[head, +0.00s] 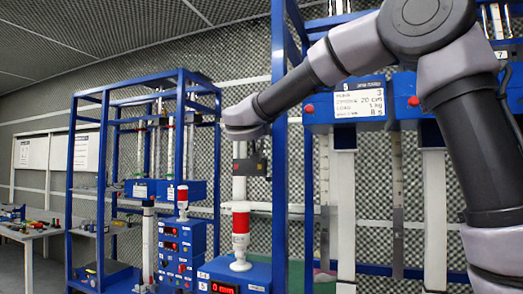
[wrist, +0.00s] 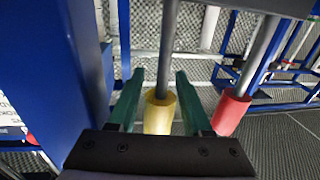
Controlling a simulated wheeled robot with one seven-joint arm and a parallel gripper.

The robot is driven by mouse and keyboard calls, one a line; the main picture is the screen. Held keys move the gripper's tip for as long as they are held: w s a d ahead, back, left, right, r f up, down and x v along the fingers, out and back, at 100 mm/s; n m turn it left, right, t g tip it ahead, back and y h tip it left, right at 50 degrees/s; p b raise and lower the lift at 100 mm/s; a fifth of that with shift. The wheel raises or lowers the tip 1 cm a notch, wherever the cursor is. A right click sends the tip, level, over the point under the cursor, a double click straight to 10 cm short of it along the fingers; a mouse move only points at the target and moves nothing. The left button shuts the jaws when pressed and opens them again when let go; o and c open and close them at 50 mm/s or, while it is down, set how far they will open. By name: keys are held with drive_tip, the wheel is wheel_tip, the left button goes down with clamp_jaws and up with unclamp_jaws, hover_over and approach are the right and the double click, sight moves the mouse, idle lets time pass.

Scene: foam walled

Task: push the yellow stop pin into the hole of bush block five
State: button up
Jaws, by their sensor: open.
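My gripper (wrist: 160,73) has two green fingers, held apart. A yellow cylinder (wrist: 158,115) shows between the fingers in the wrist view, with clear gaps to both, around or at the end of a grey rod (wrist: 168,45). I cannot tell whether this is the stop pin. In the head view my gripper (head: 250,168) hangs small and dark below the arm's end, in front of the foam wall; the yellow cylinder cannot be made out there.
A red cylinder (wrist: 230,113) on another rod stands right of the yellow one. In the head view, a red-and-white lamp (head: 241,238) stands below my gripper and a blue frame (head: 281,130) just right.

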clamp_jaws()
idle(1.3)
